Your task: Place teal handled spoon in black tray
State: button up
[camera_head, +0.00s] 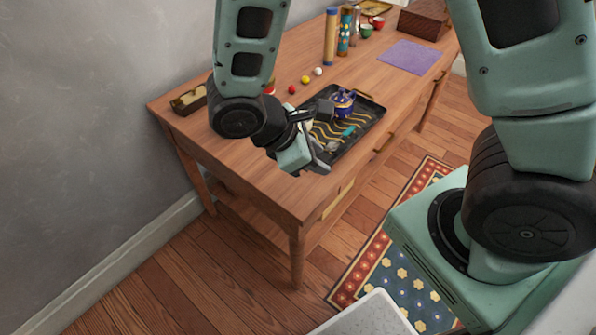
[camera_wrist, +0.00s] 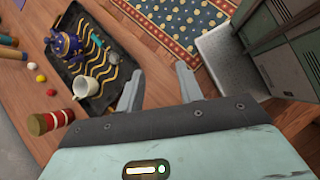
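The black tray (camera_head: 371,119) with wavy gold lines lies on the wooden table; it also shows in the wrist view (camera_wrist: 72,22). A small teal piece, which looks like the spoon's handle (camera_head: 349,131), lies on the tray and shows in the wrist view (camera_wrist: 103,64). Its bowl end is hard to make out. A blue and gold teapot (camera_wrist: 64,42) and a white cup (camera_wrist: 86,87) also stand on the tray. My gripper (camera_wrist: 158,86) is open, with nothing seen between its fingers. It is above the table's front edge, beside the tray.
A red and cream canister (camera_wrist: 48,121) stands beside the tray, with small red, yellow and white balls (camera_head: 305,79) nearby. Tall cylinders (camera_head: 331,36), a purple mat (camera_head: 408,57) and a brown box (camera_head: 424,20) are farther back. A patterned rug (camera_head: 400,275) lies on the floor.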

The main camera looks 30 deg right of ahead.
jog(key=s+a+r+m+t+y, duration=0.1)
jog(key=s+a+r+m+y, duration=0.5)
jog(key=s+a+r+y, duration=0.2)
notch_tip(320, 180, up, 2)
jog(key=shift+s+a+r+m, duration=0.1)
jog(key=shift+s+a+m, duration=0.2)
jog(key=shift+s+a, duration=0.65)
